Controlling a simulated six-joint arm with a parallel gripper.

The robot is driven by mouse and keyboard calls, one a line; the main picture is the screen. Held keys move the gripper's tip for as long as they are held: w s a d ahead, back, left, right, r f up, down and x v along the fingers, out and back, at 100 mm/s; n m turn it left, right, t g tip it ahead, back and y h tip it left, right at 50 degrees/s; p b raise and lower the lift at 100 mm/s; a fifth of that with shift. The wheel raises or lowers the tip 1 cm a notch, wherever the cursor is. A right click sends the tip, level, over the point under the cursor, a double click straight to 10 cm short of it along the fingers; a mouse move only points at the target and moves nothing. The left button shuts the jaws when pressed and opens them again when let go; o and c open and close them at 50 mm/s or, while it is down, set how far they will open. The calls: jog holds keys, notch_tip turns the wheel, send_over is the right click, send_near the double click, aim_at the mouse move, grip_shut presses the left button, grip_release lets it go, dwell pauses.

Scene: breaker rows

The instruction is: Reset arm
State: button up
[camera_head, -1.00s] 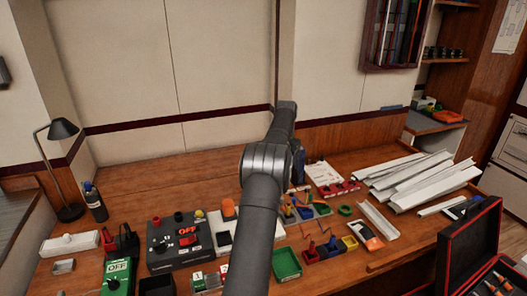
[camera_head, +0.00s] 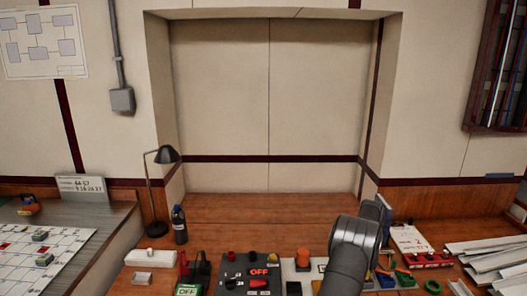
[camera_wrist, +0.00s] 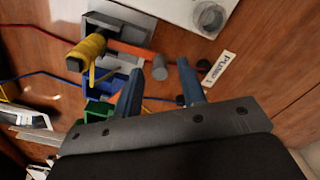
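My grey arm (camera_head: 352,258) rises from the bottom right of the head view over the bench. Its elbow covers part of the bench items, and the gripper is hidden there. In the wrist view my gripper (camera_wrist: 162,88) shows two blue-grey fingers standing apart, with nothing held between them. Wooden bench top shows beyond the fingertips. A grey cylinder (camera_wrist: 187,68) appears close to the right fingertip; I cannot tell whether they touch.
A yellow-wrapped handle (camera_wrist: 87,48) and a "PUMP 1" label (camera_wrist: 217,70) lie near the gripper. A black OFF box (camera_head: 240,286), a bottle (camera_head: 180,226) and a lamp (camera_head: 158,195) stand left of the arm. White channels (camera_head: 490,262) lie right. The bench's rear is clear.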

jog(key=shift+f, duration=0.45)
notch_tip(320, 180, up, 17)
notch_tip(320, 180, down, 17)
jog(key=shift+f, duration=0.2)
jog(key=shift+a+r+n, duration=0.2)
jog(key=shift+n, duration=0.3)
jog(key=shift+s+a+n, duration=0.1)
jog(key=shift+a+n, duration=0.25)
jog(key=shift+n, duration=0.7)
jog(key=shift+s+a+n, duration=0.1)
jog(key=shift+a+n, duration=0.2)
jog(key=shift+n, duration=0.75)
